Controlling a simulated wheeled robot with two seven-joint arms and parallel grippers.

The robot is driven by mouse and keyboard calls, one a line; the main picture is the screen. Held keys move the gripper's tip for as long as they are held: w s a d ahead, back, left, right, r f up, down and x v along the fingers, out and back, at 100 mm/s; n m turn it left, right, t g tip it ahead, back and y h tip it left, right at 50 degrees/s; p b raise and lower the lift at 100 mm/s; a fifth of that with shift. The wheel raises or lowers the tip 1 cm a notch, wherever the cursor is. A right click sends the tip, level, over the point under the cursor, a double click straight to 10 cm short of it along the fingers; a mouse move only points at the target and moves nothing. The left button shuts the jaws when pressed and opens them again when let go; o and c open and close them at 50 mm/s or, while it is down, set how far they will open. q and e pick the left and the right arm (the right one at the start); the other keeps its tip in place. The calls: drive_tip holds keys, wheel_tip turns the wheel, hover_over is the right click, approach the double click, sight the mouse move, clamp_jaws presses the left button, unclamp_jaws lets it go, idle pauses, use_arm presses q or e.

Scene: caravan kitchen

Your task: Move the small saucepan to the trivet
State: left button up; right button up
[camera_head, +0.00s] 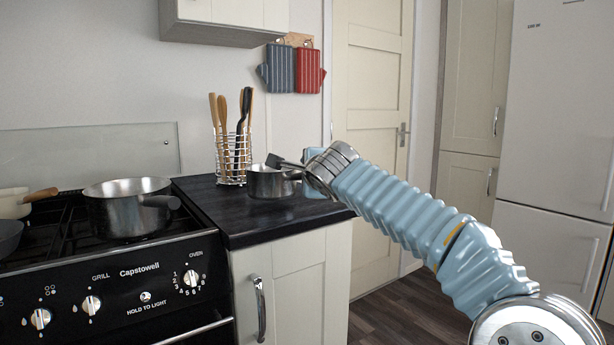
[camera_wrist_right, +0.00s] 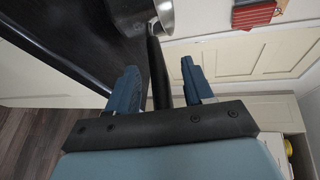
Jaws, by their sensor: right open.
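The small saucepan (camera_head: 268,184) is steel with a dark handle. It stands upright on the dark worktop, right of the cooker. In the right wrist view its pan body (camera_wrist_right: 130,10) is at the top edge, and its handle (camera_wrist_right: 160,85) runs down between my fingers. My right gripper (camera_head: 284,163) is at the handle side of the pan. Its jaws (camera_wrist_right: 158,68) are open, one finger on each side of the handle, with gaps showing. I cannot make out a trivet in either view. My left gripper is out of view.
A larger steel saucepan (camera_head: 128,212) stands on the black cooker (camera_head: 110,270), with a cream pan (camera_head: 14,203) at the far left. A wire utensil holder (camera_head: 231,168) stands just behind the small saucepan. The worktop (camera_head: 235,228) in front is clear.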

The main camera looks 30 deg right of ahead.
drive_tip(key=b+v, duration=0.2)
drive_tip(key=v, duration=0.9)
drive_tip(key=shift+s, duration=0.1)
